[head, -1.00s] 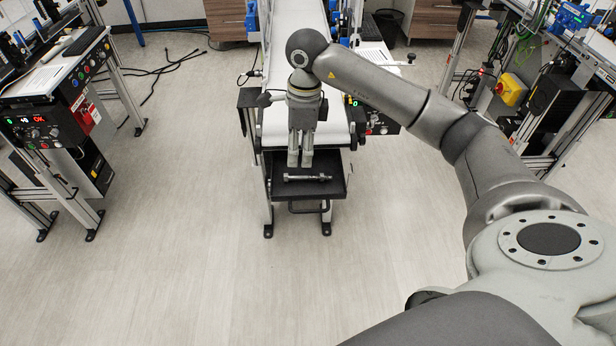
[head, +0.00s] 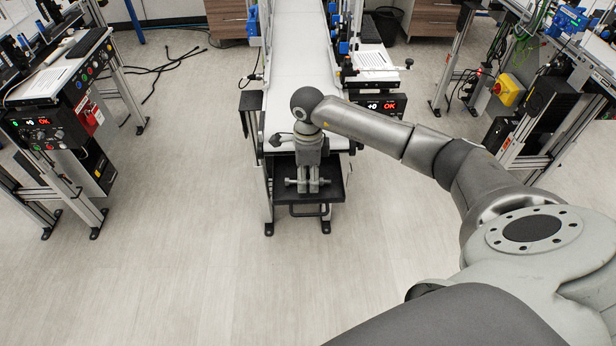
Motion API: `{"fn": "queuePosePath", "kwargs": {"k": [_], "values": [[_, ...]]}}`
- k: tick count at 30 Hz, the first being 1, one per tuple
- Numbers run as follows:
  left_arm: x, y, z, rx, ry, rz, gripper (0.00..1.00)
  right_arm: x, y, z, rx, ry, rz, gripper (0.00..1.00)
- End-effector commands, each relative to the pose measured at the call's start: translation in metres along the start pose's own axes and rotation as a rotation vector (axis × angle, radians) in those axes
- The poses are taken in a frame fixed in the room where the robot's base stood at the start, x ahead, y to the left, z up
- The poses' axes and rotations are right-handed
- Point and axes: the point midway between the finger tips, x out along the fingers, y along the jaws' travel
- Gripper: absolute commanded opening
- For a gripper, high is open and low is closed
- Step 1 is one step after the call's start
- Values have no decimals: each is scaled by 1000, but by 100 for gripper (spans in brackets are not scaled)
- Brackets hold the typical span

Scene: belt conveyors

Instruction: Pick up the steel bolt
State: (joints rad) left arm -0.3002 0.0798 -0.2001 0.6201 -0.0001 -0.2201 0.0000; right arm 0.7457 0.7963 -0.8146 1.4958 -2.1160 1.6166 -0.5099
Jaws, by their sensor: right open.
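The steel bolt (head: 291,182) lies crosswise on the black tray (head: 333,196) at the near end of the middle conveyor. My right gripper (head: 308,188) points down at the bolt's middle, with its fingers in front of it or around it; which of the two I cannot tell. The gripper is open. Its fingers hide the middle of the bolt, and both ends show to either side. My left gripper is not in view.
The white conveyor belt (head: 300,60) runs away behind the tray. A control box with a red display (head: 380,106) stands right of it. A workstation (head: 60,125) stands at left, and a frame with a yellow switch box (head: 508,90) at right. The floor in front is clear.

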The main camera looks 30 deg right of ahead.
Motion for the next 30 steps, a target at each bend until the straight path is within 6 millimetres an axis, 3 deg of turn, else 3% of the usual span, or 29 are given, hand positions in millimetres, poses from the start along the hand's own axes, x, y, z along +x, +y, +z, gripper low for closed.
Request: {"fn": "queuePosePath", "kwargs": {"k": [9,20,30], "values": [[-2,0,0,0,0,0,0,7,0,0,0,0,-1,45],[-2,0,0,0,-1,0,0,6,0,0,0,0,-1,0],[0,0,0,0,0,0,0,5,0,0,0,-1,-2,0]]}}
